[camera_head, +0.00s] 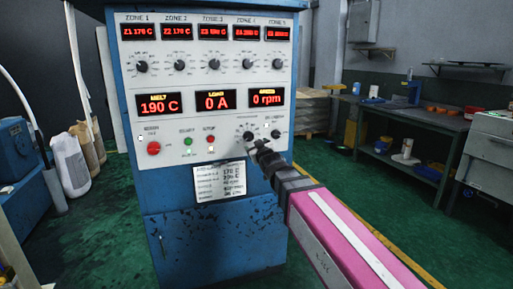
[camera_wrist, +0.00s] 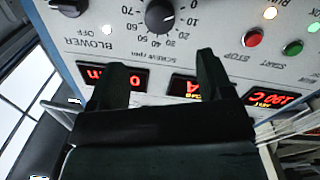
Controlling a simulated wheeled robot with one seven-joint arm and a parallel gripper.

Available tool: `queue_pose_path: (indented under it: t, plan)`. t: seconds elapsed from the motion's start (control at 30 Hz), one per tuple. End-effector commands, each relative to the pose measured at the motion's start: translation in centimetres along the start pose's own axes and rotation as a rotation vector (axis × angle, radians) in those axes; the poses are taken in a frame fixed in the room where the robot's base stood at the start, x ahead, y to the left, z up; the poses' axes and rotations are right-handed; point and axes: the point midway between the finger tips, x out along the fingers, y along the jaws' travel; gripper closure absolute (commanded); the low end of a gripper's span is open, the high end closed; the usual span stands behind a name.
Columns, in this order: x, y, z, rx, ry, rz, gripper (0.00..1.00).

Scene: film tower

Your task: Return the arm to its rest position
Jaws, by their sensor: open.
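My gripper (camera_head: 257,146) is at the end of my pink arm, extended forward to the lower right of the control cabinet's panel (camera_head: 225,130). In the wrist view my gripper (camera_wrist: 158,75) has two dark fingers standing apart with nothing between them. The screw rpm knob (camera_wrist: 160,15) shows just beyond the fingertips. I cannot tell whether the fingers touch the panel. The blower knob (camera_wrist: 68,5) sits beside it. In the head view the gripper hides part of the panel around the screw knob.
The blue cabinet (camera_head: 215,240) stands directly ahead. A workbench (camera_head: 420,122) with tools and bins stands at the right, near a grey cabinet (camera_head: 490,155). Green floor (camera_head: 345,165) is open between cabinet and bench.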

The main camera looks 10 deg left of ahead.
Motion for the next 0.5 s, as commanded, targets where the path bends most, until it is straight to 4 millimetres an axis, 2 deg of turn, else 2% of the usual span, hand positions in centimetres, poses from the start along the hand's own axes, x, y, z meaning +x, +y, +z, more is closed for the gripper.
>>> queue_pose_path:
  t: [0.13, 0.23, 0.37, 0.5]
  plan:
    - [-0.1, 0.5, 1.2, 0.006, -0.030, 0.005, 0.27]
    - [-0.5, 1.9, 4.5, 0.024, -0.119, 0.017, 0.27]
    - [-2.1, 4.8, 11.6, 0.073, -0.312, 0.044, 0.27]
    - [-5.3, 7.8, 19.8, 0.146, -0.549, 0.073, 0.27]
